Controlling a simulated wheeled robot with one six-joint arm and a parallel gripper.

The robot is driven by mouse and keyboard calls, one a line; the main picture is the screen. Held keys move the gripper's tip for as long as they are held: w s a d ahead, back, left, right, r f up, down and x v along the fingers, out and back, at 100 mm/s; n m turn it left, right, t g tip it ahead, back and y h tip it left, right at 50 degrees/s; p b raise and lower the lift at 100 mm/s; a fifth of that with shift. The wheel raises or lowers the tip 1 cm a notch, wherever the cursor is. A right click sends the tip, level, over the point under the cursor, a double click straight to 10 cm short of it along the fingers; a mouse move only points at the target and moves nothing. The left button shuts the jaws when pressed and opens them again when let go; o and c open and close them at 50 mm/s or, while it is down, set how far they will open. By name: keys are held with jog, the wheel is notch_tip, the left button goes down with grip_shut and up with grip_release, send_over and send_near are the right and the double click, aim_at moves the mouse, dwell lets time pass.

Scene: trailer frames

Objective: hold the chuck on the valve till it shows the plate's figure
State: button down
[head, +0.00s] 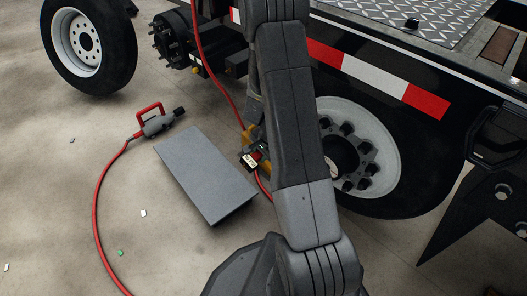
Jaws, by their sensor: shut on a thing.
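My gripper (253,137) is partly in view beside the right wheel (375,148), mostly hidden behind my own arm. It is shut on the chuck, a small red and dark tool with a pale gauge face (250,160). A red hose (213,72) comes down from above to this spot, and red hose also shows just below the tool. The gauge's figure is too small to read. The valve and the chuck's tip are hidden, so I cannot tell whether they touch. I cannot make out a plate with a figure.
An unmounted wheel (88,43) stands at the upper left near a bare hub (170,40). A red-handled air tool (158,121) with a red hose lies on the floor. A grey slab (205,175) lies left of my arm. Small scraps dot the open floor at lower left.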

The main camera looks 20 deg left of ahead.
aim_at(254, 158)
jog(key=shift+s+a, duration=0.35)
jog(key=shift+s, duration=0.45)
jog(key=shift+s+a, duration=0.3)
jog(key=shift+s, duration=0.45)
jog(key=shift+d+r, duration=0.1)
